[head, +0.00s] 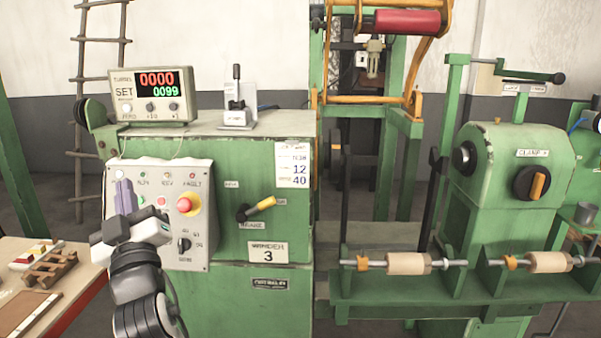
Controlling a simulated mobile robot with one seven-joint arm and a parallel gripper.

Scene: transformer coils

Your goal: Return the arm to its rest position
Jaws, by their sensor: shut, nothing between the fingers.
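My gripper (124,197) is in the left part of the head view, in front of the control panel (208,172) of the green winder. Its fingers point up and are shut with nothing between them. My arm comes up from the bottom edge, below the gripper. The gripper hides the panel's lower left part; I cannot tell whether it touches the panel.
A counter box (152,97) reading 0000 and 0099 and a lever unit (237,106) stand on the green cabinet (275,222). A yellow-handled lever (258,208) sticks out of its front. A wooden table (75,290) with small parts is at lower left. Spindles with wooden spools (407,264) are at right.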

